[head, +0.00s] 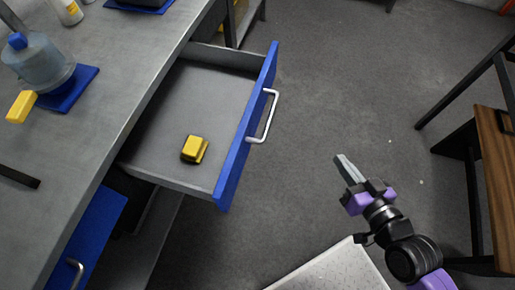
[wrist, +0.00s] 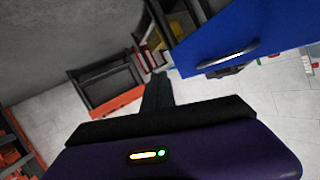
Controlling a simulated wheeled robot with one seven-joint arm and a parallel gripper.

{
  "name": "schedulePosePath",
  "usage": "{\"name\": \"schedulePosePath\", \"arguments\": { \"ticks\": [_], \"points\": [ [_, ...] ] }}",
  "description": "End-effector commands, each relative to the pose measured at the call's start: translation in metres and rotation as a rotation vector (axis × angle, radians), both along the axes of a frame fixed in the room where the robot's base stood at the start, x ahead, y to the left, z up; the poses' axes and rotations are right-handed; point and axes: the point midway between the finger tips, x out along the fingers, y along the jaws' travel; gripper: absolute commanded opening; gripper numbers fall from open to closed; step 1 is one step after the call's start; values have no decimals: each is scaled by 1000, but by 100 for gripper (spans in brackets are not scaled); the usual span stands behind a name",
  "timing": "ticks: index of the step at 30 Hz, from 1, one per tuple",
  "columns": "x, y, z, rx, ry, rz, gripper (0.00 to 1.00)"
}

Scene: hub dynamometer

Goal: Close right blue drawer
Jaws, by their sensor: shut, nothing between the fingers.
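The blue drawer (head: 246,130) under the grey workbench is pulled far out in the head view. Its front carries a silver bar handle (head: 265,116). A yellow object (head: 194,149) lies inside on the drawer floor. The blue drawer front (wrist: 240,38) also shows at the upper right of the wrist view, with its handle (wrist: 228,56). My gripper (head: 346,168) is shut and empty, to the right of the drawer front and apart from it. In the wrist view, my gripper's dark fingers (wrist: 157,92) point away from the camera, left of the handle.
The grey workbench (head: 130,70) fills the left side, with a bottle-like container (head: 38,68) on a blue mat. A second blue drawer (head: 85,240) at the lower left looks shut. A wooden bench (head: 494,150) stands at the right. Open floor (head: 340,80) lies between.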

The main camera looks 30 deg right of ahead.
Motion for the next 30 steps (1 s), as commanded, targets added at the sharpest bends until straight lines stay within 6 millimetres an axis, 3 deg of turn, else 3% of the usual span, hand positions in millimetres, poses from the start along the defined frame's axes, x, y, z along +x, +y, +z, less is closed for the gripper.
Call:
{"name": "schedulePosePath", "arguments": {
  "ticks": [1, 4, 6, 9, 14, 18, 24, 30],
  "points": [
    [14, -14, -22, 82, 23, -27, 0],
    [34, -29, -60, 291, 82, -52, 0],
    [48, -30, -78, 444, 111, -44, 0],
    [67, -22, -89, 670, 131, 8, 0],
    [85, 5, -72, 1013, 120, 188, 0],
    [74, 31, -40, 1227, 99, 390, 0],
    [47, 60, -16, 1336, 111, 578, 0],
    [51, 73, -14, 1334, 126, 605, 0]
  ]
}}
